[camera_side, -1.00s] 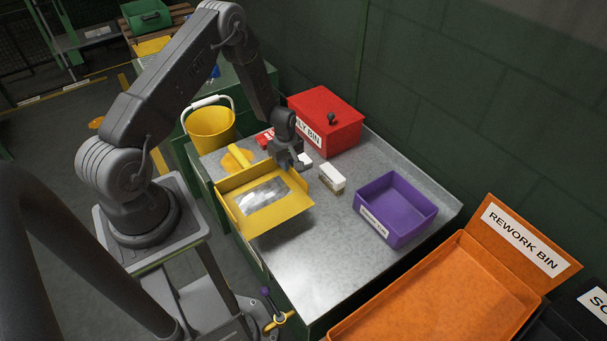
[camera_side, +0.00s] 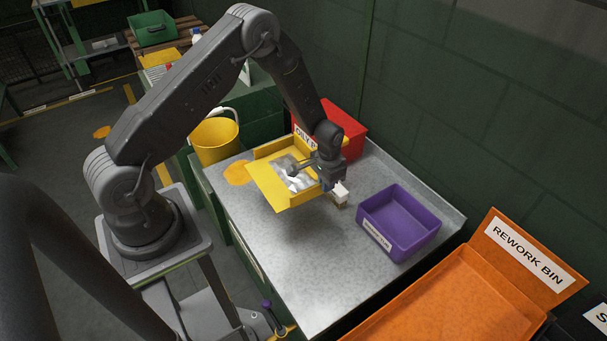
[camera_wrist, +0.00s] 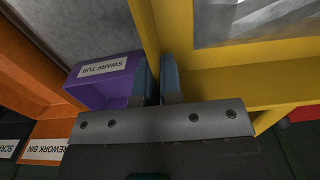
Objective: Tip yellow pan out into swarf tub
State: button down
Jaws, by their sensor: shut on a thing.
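The yellow pan (camera_side: 268,187) is over the back part of the metal bench, with shiny silvery scrap (camera_side: 298,180) in it. My gripper (camera_side: 318,172) is at the pan's right side. In the wrist view my gripper (camera_wrist: 156,78) has its two fingers closed on either side of the yellow pan's wall (camera_wrist: 150,38); the pan fills the upper right there. The purple swarf tub (camera_side: 376,235) stands on the bench to the right of the pan and looks empty. Its label shows in the wrist view (camera_wrist: 104,67), left of the fingers.
A red bin (camera_side: 347,129) stands behind the pan. A yellow bucket (camera_side: 214,142) is to the left. The orange rework bin (camera_side: 440,300) is at the lower right. The front of the bench (camera_side: 300,265) is clear.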

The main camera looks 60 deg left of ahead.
jog(key=s+d+r+m, duration=0.1)
jog(key=d+r+m, duration=0.1)
jog(key=d+m, duration=1)
jog(key=d+r+m, duration=0.2)
jog(key=d+m, duration=0.9)
jog(key=m, duration=0.1)
jog(key=w+a+r+g+h, duration=0.3)
jog(key=a+r+g+h, duration=0.1)
jog(key=h, duration=0.3)
jog(key=shift+a, duration=0.65)
jog(key=shift+r, duration=0.15)
notch_tip(320, 180, up, 8)
jog(key=t+y, duration=0.4)
jog(key=y, duration=0.3)
dwell(0.4)
dwell(0.6)
